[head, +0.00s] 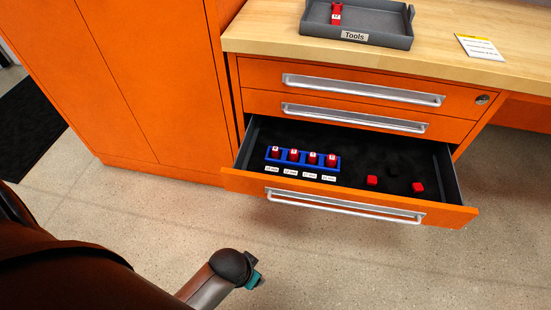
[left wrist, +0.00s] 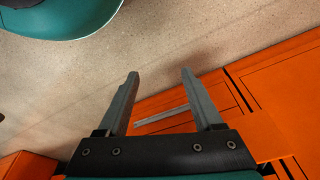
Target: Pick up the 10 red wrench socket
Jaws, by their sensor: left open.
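Several red sockets with white tops stand in a row in a blue rack (head: 302,159) in the open drawer. The white labels in front of the rack and the numbers on the sockets are too small to read, so I cannot tell which is the 10. Red pieces (head: 336,19) with white faces also lie in the grey Tools tray (head: 376,38) on the bench. My left gripper (left wrist: 161,73) is open and empty in the left wrist view, with floor and orange cabinet beyond its fingers. My right gripper is not in view.
The open drawer (head: 350,199) has a dark lining and two red blocks, one nearer (head: 372,180) and one farther right (head: 418,187). A tall orange cabinet (head: 130,80) stands left of it. A card (head: 480,47) lies on the wooden benchtop. The floor before the drawer is clear.

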